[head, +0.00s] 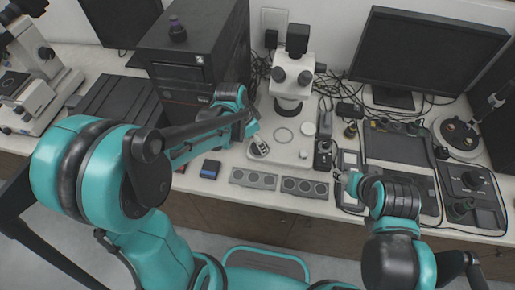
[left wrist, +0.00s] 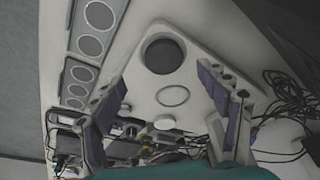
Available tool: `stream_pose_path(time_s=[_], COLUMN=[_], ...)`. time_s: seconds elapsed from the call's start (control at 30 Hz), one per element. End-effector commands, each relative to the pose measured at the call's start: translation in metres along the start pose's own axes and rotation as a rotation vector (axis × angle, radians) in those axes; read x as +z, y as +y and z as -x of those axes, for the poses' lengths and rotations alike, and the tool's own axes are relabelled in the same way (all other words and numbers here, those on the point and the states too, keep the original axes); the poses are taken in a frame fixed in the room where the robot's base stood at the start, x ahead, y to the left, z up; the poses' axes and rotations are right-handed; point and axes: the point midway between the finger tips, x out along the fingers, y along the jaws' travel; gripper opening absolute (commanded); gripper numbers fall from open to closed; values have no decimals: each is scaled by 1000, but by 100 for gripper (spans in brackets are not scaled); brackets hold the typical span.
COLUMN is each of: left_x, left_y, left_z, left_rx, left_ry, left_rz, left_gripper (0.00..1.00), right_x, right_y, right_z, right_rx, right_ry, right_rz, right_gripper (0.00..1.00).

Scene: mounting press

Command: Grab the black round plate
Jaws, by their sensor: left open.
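The black round plate (left wrist: 162,56) lies flat on the white microscope base (left wrist: 190,35) in the left wrist view. In the head view it cannot be made out; my left gripper (head: 260,146) covers that part of the base. In the left wrist view my left gripper (left wrist: 160,97) is open and empty, with its fingers spread to either side. The plate shows beyond the fingertips, roughly centred between them, and is not gripped. My right gripper (head: 340,177) is at the bench's front, right of the base; its finger opening is too small to tell.
A thin ring (head: 283,135) and a white disc (head: 308,128) are on the base. The microscope (head: 291,75) rises behind. Two grey trays with round wells (head: 253,179) (head: 304,187) lie in front. A black computer tower (head: 190,60) stands to the left.

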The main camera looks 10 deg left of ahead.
Motion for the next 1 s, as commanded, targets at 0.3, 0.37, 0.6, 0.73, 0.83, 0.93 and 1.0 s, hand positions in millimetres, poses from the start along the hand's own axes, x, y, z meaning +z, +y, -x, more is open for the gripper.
stream_pose_path(time_s=[0.3,0.37,0.6,0.73,0.83,0.93,1.0], left_x=[0,-1,-1,-1,-1,-1,-1], left_y=[-6,-5,-5,-5,-5,-5,-5], left_z=[-41,-50,-57,-57,-57,-57,-56], left_rx=[-1,-1,-1,-2,-2,-2,-2], left_ry=[0,0,1,1,1,1,1], left_rz=[2,2,2,2,3,3,3], left_gripper=[75,75,75,57,30,22,22], right_x=[12,14,15,15,15,15,15], right_y=[0,0,0,0,0,0,0], right_z=[-17,-20,-21,-20,-20,-20,-20], right_rx=[0,0,0,0,0,0,0], right_ry=[0,0,0,0,0,0,0], right_rz=[0,0,0,0,0,0,0], right_gripper=[58,58,58,58,58,58,58])
